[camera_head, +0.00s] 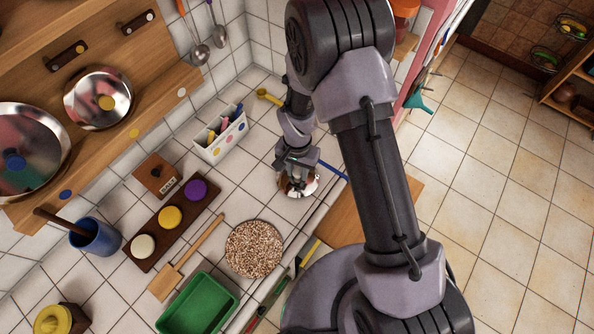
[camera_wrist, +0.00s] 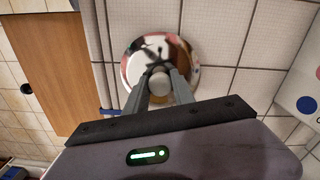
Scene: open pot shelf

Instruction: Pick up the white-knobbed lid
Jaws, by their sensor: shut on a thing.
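The white-knobbed lid (camera_wrist: 137,61) is a round, shiny metal disc with a pale knob (camera_wrist: 160,82) at its centre. In the wrist view my gripper (camera_wrist: 160,86) has one finger on each side of the knob and is shut on it. In the head view the lid (camera_head: 304,188) shows below my gripper (camera_head: 298,176), near the front edge of the tiled counter. My gripper hides most of the lid there, and I cannot tell whether the lid touches the counter.
A white caddy (camera_head: 222,146) of utensils stands left of the lid. A round speckled mat (camera_head: 254,249) and a green tray (camera_head: 198,305) lie nearer. Two more lids, with a yellow knob (camera_head: 106,103) and a blue knob (camera_head: 14,161), rest on the wooden rack.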

